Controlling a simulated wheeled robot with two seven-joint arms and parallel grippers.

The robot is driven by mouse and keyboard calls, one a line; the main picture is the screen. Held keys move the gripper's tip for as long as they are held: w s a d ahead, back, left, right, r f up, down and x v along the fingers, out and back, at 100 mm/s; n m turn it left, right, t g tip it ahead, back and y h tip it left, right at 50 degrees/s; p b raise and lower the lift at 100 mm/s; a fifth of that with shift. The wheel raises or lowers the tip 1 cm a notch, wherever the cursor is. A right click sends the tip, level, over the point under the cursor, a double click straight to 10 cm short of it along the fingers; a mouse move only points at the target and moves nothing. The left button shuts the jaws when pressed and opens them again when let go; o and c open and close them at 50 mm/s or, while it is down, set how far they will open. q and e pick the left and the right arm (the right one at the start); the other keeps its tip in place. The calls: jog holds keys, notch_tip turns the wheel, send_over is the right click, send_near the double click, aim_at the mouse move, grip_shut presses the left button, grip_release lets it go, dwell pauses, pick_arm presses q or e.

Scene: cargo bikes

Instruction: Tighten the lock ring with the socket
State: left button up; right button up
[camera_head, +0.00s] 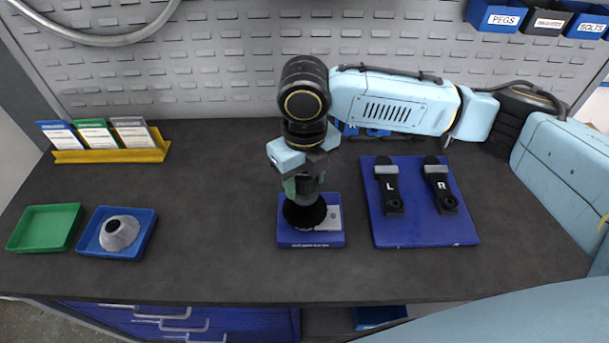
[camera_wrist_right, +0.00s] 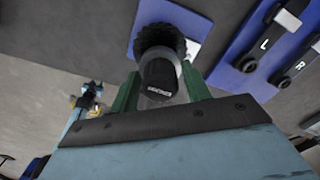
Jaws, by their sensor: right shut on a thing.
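My right gripper (camera_head: 303,188) points down over a blue stand (camera_head: 310,239) in the middle of the bench. In the right wrist view its green fingers (camera_wrist_right: 158,92) are shut on a dark cylindrical socket (camera_wrist_right: 160,78) with pale lettering. The socket is over the middle of a black toothed round part (camera_wrist_right: 158,36), which also shows in the head view (camera_head: 305,215) on the stand. The lock ring cannot be made out; the socket and gripper cover the middle of the black part. I cannot tell whether the socket touches it.
A blue board (camera_head: 417,233) with two black crank arms marked L (camera_head: 389,187) and R (camera_head: 440,184) lies right of the stand.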

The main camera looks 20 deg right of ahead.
jog(key=shift+f, duration=0.4)
dwell(0.6)
jog(key=o, duration=0.3)
jog(key=c, duration=0.7)
jog(key=shift+o, duration=0.2)
jog(key=shift+s+f+p, duration=0.1)
jog(key=shift+p, duration=0.45)
